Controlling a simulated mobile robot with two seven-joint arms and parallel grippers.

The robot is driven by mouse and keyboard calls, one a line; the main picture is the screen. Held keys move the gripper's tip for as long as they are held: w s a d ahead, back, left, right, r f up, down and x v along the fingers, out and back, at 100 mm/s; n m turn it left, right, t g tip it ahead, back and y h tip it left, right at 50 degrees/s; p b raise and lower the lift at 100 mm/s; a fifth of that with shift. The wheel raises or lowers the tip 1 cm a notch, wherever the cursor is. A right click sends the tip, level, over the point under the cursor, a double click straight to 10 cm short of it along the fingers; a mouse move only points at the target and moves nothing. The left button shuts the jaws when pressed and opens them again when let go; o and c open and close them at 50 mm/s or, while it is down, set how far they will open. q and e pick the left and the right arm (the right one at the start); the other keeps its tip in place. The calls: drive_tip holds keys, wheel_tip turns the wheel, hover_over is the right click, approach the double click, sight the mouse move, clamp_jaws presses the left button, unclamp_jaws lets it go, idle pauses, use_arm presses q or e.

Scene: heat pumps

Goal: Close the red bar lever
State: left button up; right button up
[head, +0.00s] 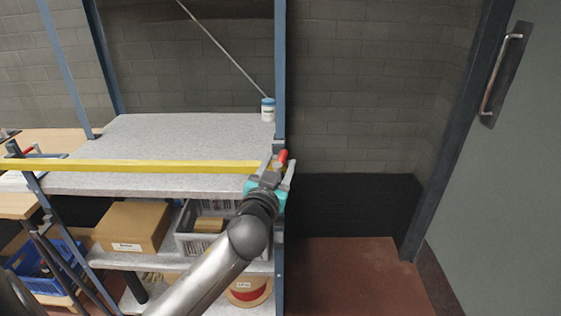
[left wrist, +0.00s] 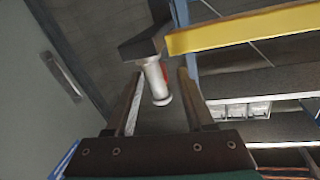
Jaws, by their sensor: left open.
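A yellow bar (head: 150,166) runs across the front of a shelf. At its right end, by the blue post, is a small red lever (head: 283,156). My left gripper (head: 277,168) is open at this end of the bar, its fingers close around the lever area. In the left wrist view, a pale cylindrical piece (left wrist: 156,82) with a little red at its side stands between the open fingers (left wrist: 160,98). A dark bracket (left wrist: 143,47) and the yellow bar (left wrist: 245,28) lie beyond. Contact with the fingers cannot be told. My right gripper is not in view.
The shelf unit (head: 180,135) holds a white jar (head: 268,110) on top, with a cardboard box (head: 132,226) and a grey crate (head: 190,243) below. A grey door (head: 510,190) stands at the right. The floor (head: 350,275) between shelf and door is clear.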

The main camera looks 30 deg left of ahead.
use_arm(q)
drive_tip(key=shift+x, duration=0.8)
clamp_jaws()
